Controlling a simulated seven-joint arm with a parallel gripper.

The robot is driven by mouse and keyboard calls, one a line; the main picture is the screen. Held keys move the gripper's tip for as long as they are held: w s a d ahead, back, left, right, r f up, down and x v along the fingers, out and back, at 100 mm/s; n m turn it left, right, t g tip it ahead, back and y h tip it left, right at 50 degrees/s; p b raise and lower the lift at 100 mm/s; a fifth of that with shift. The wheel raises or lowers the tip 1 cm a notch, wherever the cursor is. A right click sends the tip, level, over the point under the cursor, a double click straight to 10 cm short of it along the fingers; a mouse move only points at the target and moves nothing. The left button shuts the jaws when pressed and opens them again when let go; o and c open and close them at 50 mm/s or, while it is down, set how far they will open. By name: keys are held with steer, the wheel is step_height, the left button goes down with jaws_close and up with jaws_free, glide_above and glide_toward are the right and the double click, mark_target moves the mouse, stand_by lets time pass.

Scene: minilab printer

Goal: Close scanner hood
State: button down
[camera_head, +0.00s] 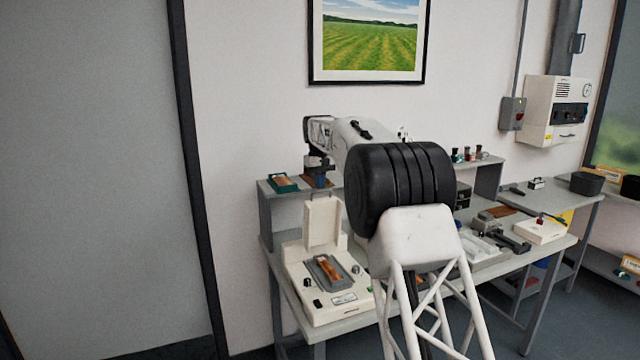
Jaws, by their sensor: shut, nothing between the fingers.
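The scanner (322,288) is a cream box on the grey table, left of my arm. Its hood (322,222) is open and stands upright at the back of the box. A grey bed (328,271) with an orange-brown object lies on top of the scanner, uncovered. My gripper (319,172) is small and dark in view, pointing down above and behind the raised hood, near the raised shelf. It is shut and empty. It appears apart from the hood, but the exact depth gap is hard to tell.
The raised shelf (266,188) runs behind the scanner, with a green tray (282,183) at its left. My arm hides the middle of the table. Tools and a white box (540,231) lie at the right. The air above the scanner bed looks clear.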

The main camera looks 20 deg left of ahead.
steer(key=shift+s+d, duration=0.15)
steer(key=shift+s, duration=0.05)
steer(key=shift+s+d, duration=0.15)
steer(key=shift+d, duration=0.05)
steer(key=shift+s+d+f+t+y, duration=0.1)
steer(key=shift+s+d+t+y, duration=0.3)
steer(key=shift+s+d, duration=0.05)
stand_by(0.5)
steer(key=shift+s+d+f+t+y, duration=2.3)
steer(key=shift+s+d+f, duration=1)
steer(key=shift+s+d, duration=1.25)
steer(key=s+d+f, duration=0.1)
steer(key=f, duration=0.5)
steer(key=s+d+f, duration=0.2)
steer(key=f, duration=0.4)
steer(key=s+d+f, duration=0.2)
steer(key=f, duration=0.4)
steer(key=shift+s+d, duration=0.2)
steer(key=shift+s, duration=0.05)
steer(key=shift+f, duration=0.15)
